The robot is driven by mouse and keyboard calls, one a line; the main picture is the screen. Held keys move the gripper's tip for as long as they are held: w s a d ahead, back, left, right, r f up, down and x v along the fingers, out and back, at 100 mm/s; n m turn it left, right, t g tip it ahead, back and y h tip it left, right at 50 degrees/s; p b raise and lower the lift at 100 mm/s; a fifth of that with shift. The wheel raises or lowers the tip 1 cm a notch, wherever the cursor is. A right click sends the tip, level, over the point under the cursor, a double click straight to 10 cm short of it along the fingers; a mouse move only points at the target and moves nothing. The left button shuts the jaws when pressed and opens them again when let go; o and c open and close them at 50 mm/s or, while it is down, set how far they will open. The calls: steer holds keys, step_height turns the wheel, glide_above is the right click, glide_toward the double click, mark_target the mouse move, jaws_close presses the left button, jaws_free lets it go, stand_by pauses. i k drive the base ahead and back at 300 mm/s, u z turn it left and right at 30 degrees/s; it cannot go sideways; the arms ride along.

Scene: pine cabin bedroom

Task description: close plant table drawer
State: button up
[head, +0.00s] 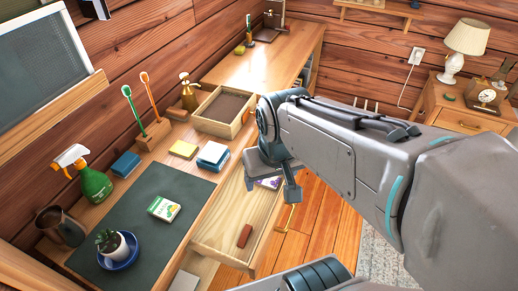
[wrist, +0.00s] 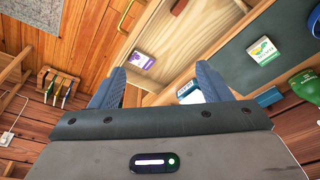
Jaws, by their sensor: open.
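The plant table (head: 190,160) has a potted succulent (head: 112,243) on a blue saucer on its dark mat. Its pale wooden drawer (head: 222,228) is pulled out, with a purple-and-white packet (head: 269,182) and a small red-brown block (head: 244,236) inside. A brass handle (head: 287,217) shows at the drawer's front. In the wrist view I see the drawer's inside (wrist: 190,40), the packet (wrist: 143,60) and the handle (wrist: 126,14). My gripper (head: 272,184) is open and empty, above the drawer's far end; its fingers also show in the wrist view (wrist: 161,85). My arm hides part of the drawer's far side.
On the tabletop stand a wooden tray (head: 222,112), a green spray bottle (head: 94,184), a mug (head: 61,226), a seed packet (head: 164,208) and sponges. A nightstand with a lamp (head: 466,45) is at the right. Bare floor (head: 322,222) shows beyond the drawer front.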

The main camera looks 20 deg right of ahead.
mark_target(217, 237)
steer(key=u, duration=0.9)
steer(key=k, duration=0.75)
steer(key=z, duration=0.75)
steer(key=i, duration=0.5)
steer(key=z, duration=0.3)
